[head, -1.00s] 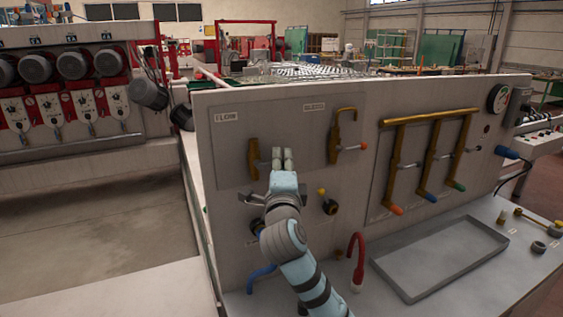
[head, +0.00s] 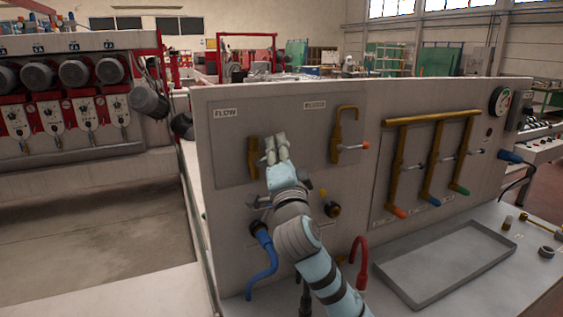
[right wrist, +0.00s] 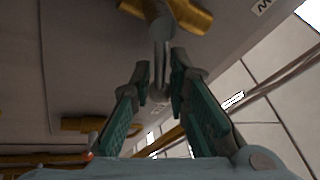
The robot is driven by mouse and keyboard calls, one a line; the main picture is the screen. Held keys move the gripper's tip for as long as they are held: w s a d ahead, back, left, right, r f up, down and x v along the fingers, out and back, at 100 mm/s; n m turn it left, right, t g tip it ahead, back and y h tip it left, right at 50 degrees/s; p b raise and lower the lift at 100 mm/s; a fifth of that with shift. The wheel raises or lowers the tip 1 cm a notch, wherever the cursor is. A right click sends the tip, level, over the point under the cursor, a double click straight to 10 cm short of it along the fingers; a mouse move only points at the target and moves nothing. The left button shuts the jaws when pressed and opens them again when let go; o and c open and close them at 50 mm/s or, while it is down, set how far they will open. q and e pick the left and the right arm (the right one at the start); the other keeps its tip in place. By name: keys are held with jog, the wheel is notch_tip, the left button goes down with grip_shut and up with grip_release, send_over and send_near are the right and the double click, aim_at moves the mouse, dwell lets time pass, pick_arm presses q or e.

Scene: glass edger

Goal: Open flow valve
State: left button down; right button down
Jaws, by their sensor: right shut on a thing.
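The flow valve (head: 254,156) is a brass fitting on the upright grey panel, below a label reading FLOW (head: 224,112). My right gripper (head: 276,150) is at its right side, shut on the valve's grey lever, whose tip the fingers cover in the head view. In the right wrist view the metal lever (right wrist: 161,55) runs down from the brass body (right wrist: 185,14) to between the two teal-padded fingers (right wrist: 160,92). My left gripper is not in view.
A bleed valve (head: 337,140) with a red-tipped lever is to the right. Below are a yellow-knobbed fitting (head: 331,209), a blue hose (head: 265,262) and a red hose (head: 360,255). Brass pipes (head: 396,165) with coloured ends and a grey tray (head: 440,262) are further right.

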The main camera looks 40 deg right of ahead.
jog(key=n, duration=0.1)
jog(key=n+t+y, duration=0.1)
jog(key=n, duration=0.1)
jog(key=a+r+n+t+y, duration=0.1)
jog(key=n, duration=0.1)
jog(key=shift+w+r+b, duration=0.1)
jog(key=shift+w+b, duration=0.1)
jog(key=shift+b, duration=0.15)
jog(key=n+y, duration=0.1)
jog(key=n+t, duration=0.1)
jog(key=n, duration=0.1)
jog(key=a+n+y, duration=0.1)
jog(key=shift+w+r+n+y, duration=0.15)
jog(key=shift+r+n+y, duration=0.15)
jog(key=shift+r+n, duration=0.1)
jog(key=n, duration=0.1)
jog(key=n+y+p, duration=0.1)
jog(key=a+n+y, duration=0.1)
jog(key=n, duration=0.1)
jog(key=shift+w+r+t, duration=0.15)
jog(key=shift+r+t, duration=0.15)
jog(key=shift+t, duration=0.1)
jog(key=shift+w+a+n+y+p, duration=0.1)
jog(key=shift+a+n+y+p, duration=0.25)
jog(key=shift+n+y+p, duration=0.55)
jog(key=shift+w+a+n+y+p, duration=0.15)
jog(key=shift+a+n+y, duration=0.35)
jog(key=shift+n, duration=0.9)
jog(key=shift+d, duration=0.1)
